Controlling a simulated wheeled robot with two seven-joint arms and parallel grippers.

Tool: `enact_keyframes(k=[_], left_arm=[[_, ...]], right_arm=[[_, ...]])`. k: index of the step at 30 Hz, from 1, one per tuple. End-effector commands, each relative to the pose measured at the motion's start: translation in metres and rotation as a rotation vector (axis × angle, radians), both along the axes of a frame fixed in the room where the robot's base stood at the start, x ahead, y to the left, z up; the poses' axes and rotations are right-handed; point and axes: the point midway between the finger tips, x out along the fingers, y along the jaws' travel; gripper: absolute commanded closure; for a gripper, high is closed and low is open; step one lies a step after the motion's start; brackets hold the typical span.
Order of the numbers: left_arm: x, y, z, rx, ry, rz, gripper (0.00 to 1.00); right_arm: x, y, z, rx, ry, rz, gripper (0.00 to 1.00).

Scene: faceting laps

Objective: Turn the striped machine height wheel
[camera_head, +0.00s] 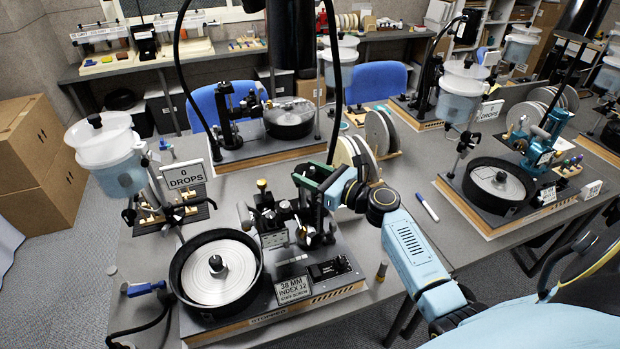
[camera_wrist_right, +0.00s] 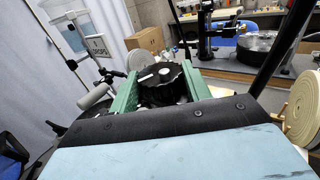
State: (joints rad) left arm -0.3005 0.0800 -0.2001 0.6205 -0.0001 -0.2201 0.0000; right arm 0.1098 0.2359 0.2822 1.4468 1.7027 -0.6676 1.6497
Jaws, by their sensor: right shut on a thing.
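My right gripper (camera_head: 312,184) reaches in from the right to the machine's upright at the back. In the right wrist view, its green fingers (camera_wrist_right: 160,78) lie on both sides of the black ridged height wheel (camera_wrist_right: 168,88), shut on it. The wheel is mostly hidden in the head view. My left gripper is not in view.
A water tank (camera_head: 105,155) and a "0 DROPS" sign (camera_head: 184,175) stand left of the machine. Another lap machine (camera_head: 287,125) stands behind, and one (camera_head: 500,185) to the right. Upright discs (camera_head: 356,155) stand close behind my right arm. A marker (camera_head: 427,207) lies on the table.

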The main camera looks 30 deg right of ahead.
Motion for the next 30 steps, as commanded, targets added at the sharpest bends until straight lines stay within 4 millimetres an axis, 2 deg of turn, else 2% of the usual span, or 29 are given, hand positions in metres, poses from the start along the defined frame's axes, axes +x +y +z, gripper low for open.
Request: enact_keyframes(k=[18, 19, 23, 30], left_arm=[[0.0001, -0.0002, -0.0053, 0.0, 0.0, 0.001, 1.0], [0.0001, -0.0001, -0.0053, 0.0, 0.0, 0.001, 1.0], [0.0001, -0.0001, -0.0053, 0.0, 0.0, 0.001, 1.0], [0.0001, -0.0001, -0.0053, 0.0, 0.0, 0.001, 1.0]], right_arm=[[0.0001, -0.0006, -0.0003, 0.001, 0.001, 0.053, 0.75], [0.0001, -0.0006, -0.0004, 0.001, 0.001, 0.053, 0.5], [0.0002, -0.0007, -0.0003, 0.001, 0.001, 0.052, 0.33], [0.0002, -0.0007, -0.0002, 0.0, 0.0, 0.052, 0.3]])
